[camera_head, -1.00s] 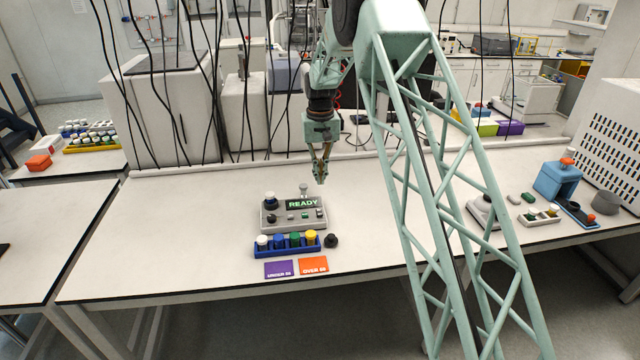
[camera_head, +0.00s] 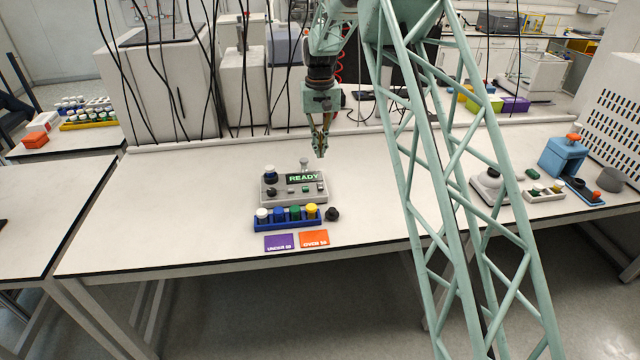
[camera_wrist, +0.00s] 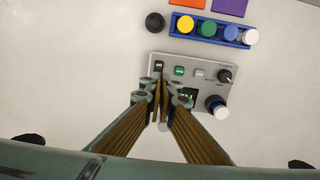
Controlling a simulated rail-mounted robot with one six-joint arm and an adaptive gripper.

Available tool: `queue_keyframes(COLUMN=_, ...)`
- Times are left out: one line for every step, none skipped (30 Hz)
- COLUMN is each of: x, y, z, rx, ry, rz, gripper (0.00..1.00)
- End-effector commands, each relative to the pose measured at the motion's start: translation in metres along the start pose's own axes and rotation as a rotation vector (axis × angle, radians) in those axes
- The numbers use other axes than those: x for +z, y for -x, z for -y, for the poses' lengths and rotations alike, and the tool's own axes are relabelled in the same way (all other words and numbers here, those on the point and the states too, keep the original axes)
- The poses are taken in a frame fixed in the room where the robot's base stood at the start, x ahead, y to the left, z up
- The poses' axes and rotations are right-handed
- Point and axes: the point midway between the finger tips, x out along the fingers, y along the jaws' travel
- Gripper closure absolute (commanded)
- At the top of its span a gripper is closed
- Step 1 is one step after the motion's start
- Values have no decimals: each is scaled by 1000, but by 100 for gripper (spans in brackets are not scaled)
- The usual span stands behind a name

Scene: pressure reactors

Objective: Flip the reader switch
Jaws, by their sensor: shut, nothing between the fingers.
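In the wrist view the reader (camera_wrist: 207,85) shows a small black control (camera_wrist: 158,66), a green button (camera_wrist: 180,71), a white button (camera_wrist: 198,73) and a black dial (camera_wrist: 226,76). I cannot tell which one is the switch. My gripper (camera_head: 320,156) is shut and empty, pointing down over the reader's back right side. In the wrist view its fingertips (camera_wrist: 167,92) hide part of the display.
A blue rack (camera_head: 287,225) of several coloured-capped vials stands in front of the reader, with a black knob-like piece (camera_head: 332,214) beside it. Purple (camera_head: 279,242) and orange (camera_head: 314,238) cards lie near the bench edge. The bench left of the reader is clear. Cables hang behind.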

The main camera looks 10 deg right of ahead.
Motion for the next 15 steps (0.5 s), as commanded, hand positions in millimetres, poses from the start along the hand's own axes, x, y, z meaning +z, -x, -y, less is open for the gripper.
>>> queue_keyframes(x=0, y=0, z=0, rx=0, ry=0, rz=0, gripper=100)
queue_keyframes(x=0, y=0, z=0, rx=0, ry=0, rz=0, gripper=100)
queue_keyframes(x=0, y=0, z=0, rx=0, ry=0, rz=0, gripper=100)
queue_keyframes(x=0, y=0, z=0, rx=0, ry=0, rz=0, gripper=100)
queue_keyframes(x=0, y=0, z=0, rx=0, ry=0, rz=0, gripper=100)
queue_keyframes(x=0, y=0, z=0, rx=0, ry=0, rz=0, gripper=100)
queue_keyframes(x=0, y=0, z=0, rx=0, ry=0, rz=0, gripper=100)
queue_keyframes(x=0, y=0, z=0, rx=0, ry=0, rz=0, gripper=100)
queue_keyframes(x=0, y=-1, z=0, rx=0, ry=0, rz=0, gripper=100)
queue_keyframes(x=0, y=-2, z=0, rx=0, ry=0, rz=1, gripper=100)
queue_keyframes(x=0, y=-2, z=0, rx=0, ry=0, rz=1, gripper=100)
queue_keyframes(x=0, y=-4, z=0, rx=0, ry=0, rz=1, gripper=100)
queue_keyframes(x=0, y=-5, z=0, rx=0, ry=0, rz=1, gripper=100)
queue_keyframes(x=0, y=-7, z=0, rx=0, ry=0, rz=1, gripper=100)
queue_keyframes(x=0, y=-9, z=0, rx=0, ry=0, rz=1, gripper=100)
